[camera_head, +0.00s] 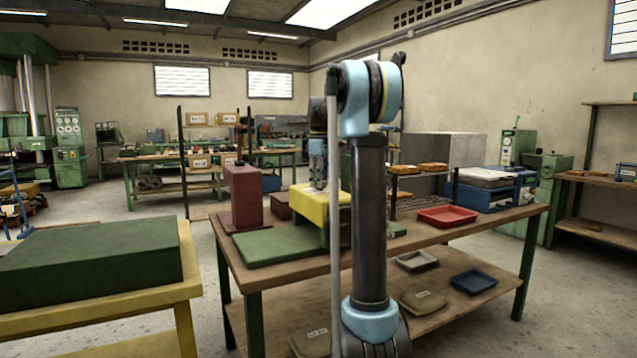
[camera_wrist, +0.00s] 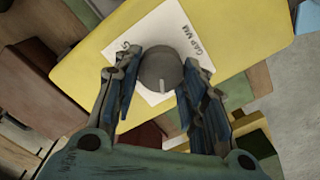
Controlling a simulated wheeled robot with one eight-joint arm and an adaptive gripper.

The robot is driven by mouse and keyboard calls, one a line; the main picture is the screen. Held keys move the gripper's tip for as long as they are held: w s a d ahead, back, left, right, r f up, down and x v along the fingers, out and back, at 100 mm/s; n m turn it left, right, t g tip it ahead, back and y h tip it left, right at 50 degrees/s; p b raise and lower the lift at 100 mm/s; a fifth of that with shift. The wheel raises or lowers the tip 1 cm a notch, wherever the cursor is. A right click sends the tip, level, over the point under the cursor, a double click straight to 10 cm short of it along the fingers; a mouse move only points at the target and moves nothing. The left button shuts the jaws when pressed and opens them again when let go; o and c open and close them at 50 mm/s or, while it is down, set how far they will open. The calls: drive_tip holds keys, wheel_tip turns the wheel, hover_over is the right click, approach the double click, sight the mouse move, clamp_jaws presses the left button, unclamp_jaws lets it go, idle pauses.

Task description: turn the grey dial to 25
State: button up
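The grey dial (camera_wrist: 160,70) is a round knob on a white label plate (camera_wrist: 136,58) on top of a yellow box (camera_wrist: 215,45). The plate reads "GAP MM" and carries a "5" near its left corner. A pale pointer mark on the dial faces the bottom of the wrist picture; the number there is hidden or unreadable. My gripper (camera_wrist: 158,78) is open, with one finger on each side of the dial; I cannot tell whether they touch it. In the head view my gripper (camera_head: 318,172) points down at the yellow box (camera_head: 312,207); the dial cannot be made out there.
The yellow box stands on a wooden workbench (camera_head: 450,234) beside a green plate (camera_head: 280,246) and a dark red block (camera_head: 244,195). A red tray (camera_head: 447,216) and a blue case (camera_head: 495,188) lie to the right. A green block (camera_head: 90,258) sits on a yellow table at left.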

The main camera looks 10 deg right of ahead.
drive_tip(key=shift+c, duration=0.4)
drive_tip(key=m, duration=0.5)
drive_tip(key=shift+w+d+m, duration=0.15)
drive_tip(key=shift+m, duration=0.15)
drive_tip(key=m, duration=0.6)
drive_tip(key=shift+d, duration=0.1)
drive_tip(key=m, duration=0.6)
drive_tip(key=shift+m, duration=0.3)
drive_tip(key=m, duration=0.5)
drive_tip(key=shift+d+m, duration=0.1)
drive_tip(key=shift+m, duration=0.3)
drive_tip(key=o, duration=1.1)
drive_tip(key=shift+c, duration=0.2)
